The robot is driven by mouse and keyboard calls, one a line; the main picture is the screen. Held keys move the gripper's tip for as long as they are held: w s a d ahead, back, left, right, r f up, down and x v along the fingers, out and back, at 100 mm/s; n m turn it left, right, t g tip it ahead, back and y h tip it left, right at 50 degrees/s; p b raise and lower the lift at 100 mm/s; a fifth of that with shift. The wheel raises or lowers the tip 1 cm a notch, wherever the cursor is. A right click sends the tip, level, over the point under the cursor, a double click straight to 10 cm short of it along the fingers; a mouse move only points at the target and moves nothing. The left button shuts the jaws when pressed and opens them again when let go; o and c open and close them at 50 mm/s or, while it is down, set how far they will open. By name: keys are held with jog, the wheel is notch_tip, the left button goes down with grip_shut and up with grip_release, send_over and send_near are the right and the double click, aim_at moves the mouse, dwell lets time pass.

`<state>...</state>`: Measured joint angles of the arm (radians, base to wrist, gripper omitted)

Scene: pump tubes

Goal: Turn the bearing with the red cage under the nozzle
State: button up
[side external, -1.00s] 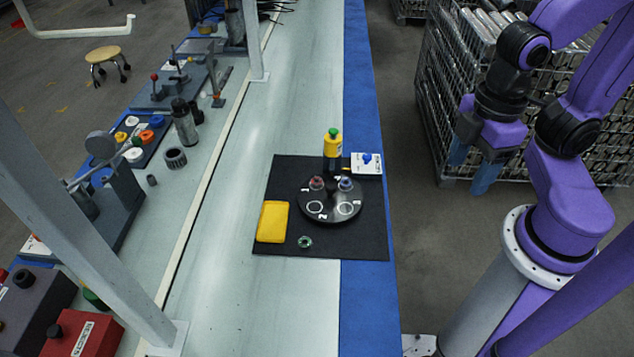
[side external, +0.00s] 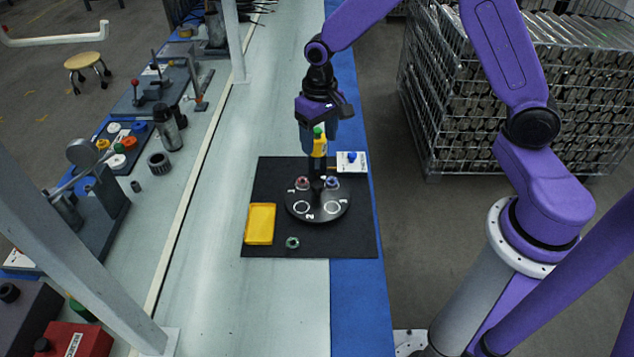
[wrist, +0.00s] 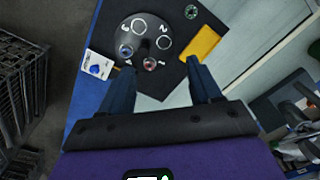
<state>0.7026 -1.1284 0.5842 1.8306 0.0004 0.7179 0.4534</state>
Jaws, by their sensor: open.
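A black round turntable (side external: 318,208) with white numbers and ring marks sits on a black mat. The bearing with the red cage (side external: 302,184) is at its back left, and a blue-caged bearing (side external: 333,183) is at its back right. A dark post stands at the centre. A yellow bottle with a green cap (side external: 319,146) is behind the turntable; I cannot make out its nozzle. My gripper (wrist: 164,82) is open and empty, above the back of the turntable. The red-caged bearing (wrist: 150,63) shows ahead between its fingers in the wrist view.
A yellow tray (side external: 260,224) and a small green-caged bearing (side external: 292,242) lie on the mat (side external: 345,245). A white card with a blue item (side external: 352,162) is at the back right. A wire cage of parts stands to the right.

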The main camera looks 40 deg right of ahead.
aim_at(317, 184)
jog(key=w+d+f+m, duration=0.4)
jog(key=w+d+f, duration=0.2)
jog(key=w+f, duration=0.15)
jog(key=f, duration=1.7)
jog(key=shift+s+d+f, duration=0.15)
jog(key=shift+d+f, duration=0.05)
jog(key=shift+d, duration=0.05)
jog(key=shift+c, duration=0.3)
grip_shut()
jog(key=shift+m, duration=4.6)
